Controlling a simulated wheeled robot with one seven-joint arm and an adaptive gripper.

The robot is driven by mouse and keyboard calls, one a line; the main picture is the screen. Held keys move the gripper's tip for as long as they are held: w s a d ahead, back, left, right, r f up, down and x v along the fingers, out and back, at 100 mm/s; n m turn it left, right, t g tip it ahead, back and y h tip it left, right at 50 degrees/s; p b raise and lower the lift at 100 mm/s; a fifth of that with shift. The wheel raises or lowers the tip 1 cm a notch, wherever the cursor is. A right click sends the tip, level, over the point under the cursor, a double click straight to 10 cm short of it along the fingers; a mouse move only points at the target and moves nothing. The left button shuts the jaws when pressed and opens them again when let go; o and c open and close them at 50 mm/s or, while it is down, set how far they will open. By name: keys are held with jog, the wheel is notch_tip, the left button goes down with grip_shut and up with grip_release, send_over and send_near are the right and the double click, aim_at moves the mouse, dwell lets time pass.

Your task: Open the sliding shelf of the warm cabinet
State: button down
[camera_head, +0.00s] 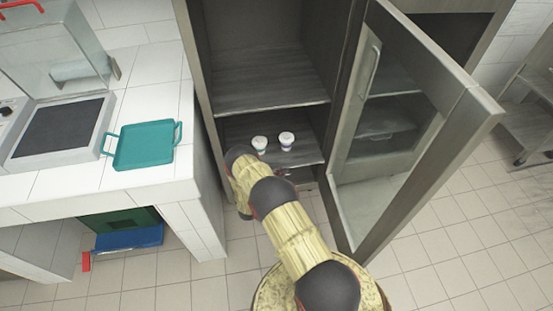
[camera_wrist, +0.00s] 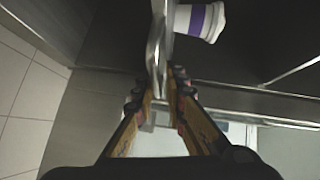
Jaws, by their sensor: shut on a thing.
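The dark warm cabinet (camera_head: 196,45) stands open, with its glass-paned door (camera_head: 425,150) swung out to the right. Its lower sliding shelf (camera_head: 312,153) holds two white cups, the left cup (camera_head: 260,143) and the right cup (camera_head: 286,140), both upright. In the wrist view one cup (camera_wrist: 205,20) with a purple band shows just beyond my fingers. My gripper (camera_wrist: 166,85) is shut on a thin grey metal bar (camera_wrist: 158,40), apparently the shelf's handle. In the head view my arm hides most of the gripper at the shelf's front edge.
A white tiled counter (camera_head: 80,195) to the left carries a teal tray (camera_head: 145,146) and a machine with a dark plate (camera_head: 60,127). The open door bounds the right side. Tiled floor (camera_head: 450,245) is clear in front on the right.

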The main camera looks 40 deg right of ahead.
jog(key=s+a+p, duration=0.1)
jog(key=s+a, duration=0.7)
jog(key=s, duration=0.5)
jog(key=shift+s+a+f, duration=0.2)
jog(key=shift+s+f, duration=0.1)
jog(key=shift+f, duration=0.15)
jog(key=c, duration=2.1)
grip_release()
jog(key=shift+w, duration=0.15)
jog(key=shift+o, duration=0.7)
jog(key=shift+w+r, duration=0.1)
jog(key=v, duration=1.2)
jog(key=shift+d, duration=0.1)
